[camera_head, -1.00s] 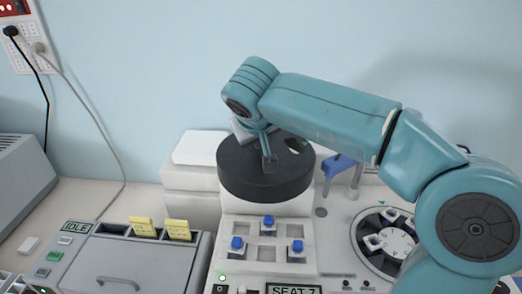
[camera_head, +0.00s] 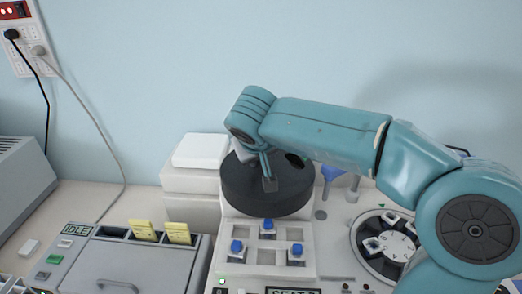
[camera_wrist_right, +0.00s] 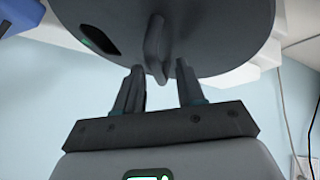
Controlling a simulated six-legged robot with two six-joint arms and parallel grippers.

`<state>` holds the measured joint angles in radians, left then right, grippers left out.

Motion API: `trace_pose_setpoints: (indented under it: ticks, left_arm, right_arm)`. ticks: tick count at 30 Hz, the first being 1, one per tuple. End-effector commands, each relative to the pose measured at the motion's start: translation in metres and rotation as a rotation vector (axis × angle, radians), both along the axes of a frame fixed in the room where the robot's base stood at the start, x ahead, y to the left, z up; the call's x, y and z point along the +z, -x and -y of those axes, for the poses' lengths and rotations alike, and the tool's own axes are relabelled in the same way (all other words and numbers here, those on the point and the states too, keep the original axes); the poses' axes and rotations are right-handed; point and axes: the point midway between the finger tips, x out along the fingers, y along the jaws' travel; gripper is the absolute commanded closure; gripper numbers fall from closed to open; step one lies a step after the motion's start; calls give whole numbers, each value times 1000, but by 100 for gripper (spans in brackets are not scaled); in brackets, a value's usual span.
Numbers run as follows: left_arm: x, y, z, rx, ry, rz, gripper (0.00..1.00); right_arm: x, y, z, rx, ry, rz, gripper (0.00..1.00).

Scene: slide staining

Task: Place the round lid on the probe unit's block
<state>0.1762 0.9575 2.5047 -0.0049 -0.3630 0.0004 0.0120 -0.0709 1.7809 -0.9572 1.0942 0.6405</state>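The round lid (camera_head: 262,197) is a thick dark grey disc with a small dark opening near its rim. It sits over the back of the pale probe unit (camera_head: 228,230); its block is hidden beneath it, so I cannot tell whether the lid is fully seated. My right gripper (camera_head: 267,172) is above the lid. In the right wrist view the lid (camera_wrist_right: 210,35) fills the top, with its upright handle (camera_wrist_right: 156,48) between the fingers of my right gripper (camera_wrist_right: 160,72). The fingers stand apart with gaps beside the handle. My left gripper is out of view.
White boxes (camera_head: 200,150) stand behind the lid on the left. Several blue-topped buttons (camera_head: 268,225) are in front. A grey drawer unit (camera_head: 130,265) with yellow tabs (camera_head: 178,230) is front left.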

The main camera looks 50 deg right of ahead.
Motion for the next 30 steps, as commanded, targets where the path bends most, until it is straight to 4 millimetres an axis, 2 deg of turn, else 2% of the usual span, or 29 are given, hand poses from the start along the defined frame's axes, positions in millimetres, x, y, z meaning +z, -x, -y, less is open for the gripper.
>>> trace_pose_setpoints:
  ticks: [5,12,16,21,30]
  left_arm:
    - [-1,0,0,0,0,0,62]
    - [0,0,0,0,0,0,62]
    - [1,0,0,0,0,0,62]
    - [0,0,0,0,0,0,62]
    - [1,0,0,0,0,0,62]
  right_arm:
    - [22,9,-14,3,0,6,62]
    - [67,30,-42,5,0,6,62]
    - [84,39,-52,4,0,4,62]
    - [94,44,-59,1,0,1,62]
    - [95,45,-59,0,0,0,62]
